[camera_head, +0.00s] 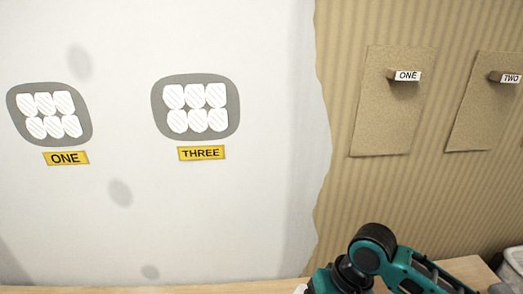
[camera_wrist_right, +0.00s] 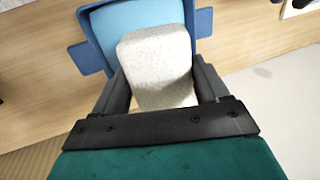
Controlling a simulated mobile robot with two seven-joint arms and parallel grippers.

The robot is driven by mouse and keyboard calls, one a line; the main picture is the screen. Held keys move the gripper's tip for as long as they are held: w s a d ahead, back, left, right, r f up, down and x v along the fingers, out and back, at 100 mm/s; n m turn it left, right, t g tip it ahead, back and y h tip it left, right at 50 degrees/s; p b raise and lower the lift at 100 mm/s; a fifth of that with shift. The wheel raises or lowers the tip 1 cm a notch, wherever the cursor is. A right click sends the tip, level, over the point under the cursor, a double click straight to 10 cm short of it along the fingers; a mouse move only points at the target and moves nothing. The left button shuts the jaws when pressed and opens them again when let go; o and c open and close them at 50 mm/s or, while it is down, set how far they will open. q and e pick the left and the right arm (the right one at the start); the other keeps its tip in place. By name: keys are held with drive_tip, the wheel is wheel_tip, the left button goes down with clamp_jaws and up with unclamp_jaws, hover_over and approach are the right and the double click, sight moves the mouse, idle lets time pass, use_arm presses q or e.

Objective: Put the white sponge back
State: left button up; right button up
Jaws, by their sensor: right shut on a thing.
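The white sponge (camera_wrist_right: 158,62) is a pale speckled block in the right wrist view. My right gripper (camera_wrist_right: 160,80) is shut on the sponge, with one dark finger on each side of it. Behind the sponge is a blue tray (camera_wrist_right: 90,60) with a light blue inside. The sponge overlaps the tray in this view, and I cannot tell whether it touches it. In the head view only my teal and black right arm shows at the bottom right; its gripper is outside that view. My left gripper is in neither view.
The tray is on a wooden surface (camera_wrist_right: 40,60). The head view shows a wall with grey patches over yellow signs ONE (camera_head: 66,158) and THREE (camera_head: 201,153). Brown panels (camera_head: 385,125) with tags hang at right. A pale bin (camera_head: 512,262) stands at the lower right.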

drive_tip(key=w+d+r, duration=0.1)
drive_tip(key=r, duration=0.1)
drive_tip(key=w+d+r+p, duration=0.1)
drive_tip(key=r, duration=0.2)
drive_tip(key=w+r+p, duration=0.1)
drive_tip(key=r, duration=0.1)
drive_tip(key=shift+d+r, duration=0.4)
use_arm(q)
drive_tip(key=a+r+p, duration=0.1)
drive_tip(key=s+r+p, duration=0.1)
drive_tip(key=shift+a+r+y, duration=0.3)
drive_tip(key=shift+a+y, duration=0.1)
use_arm(e)
drive_tip(key=w+v, duration=0.1)
drive_tip(key=v, duration=0.9)
drive_tip(key=shift+w+d+r, duration=0.25)
drive_tip(key=shift+w+d, duration=0.1)
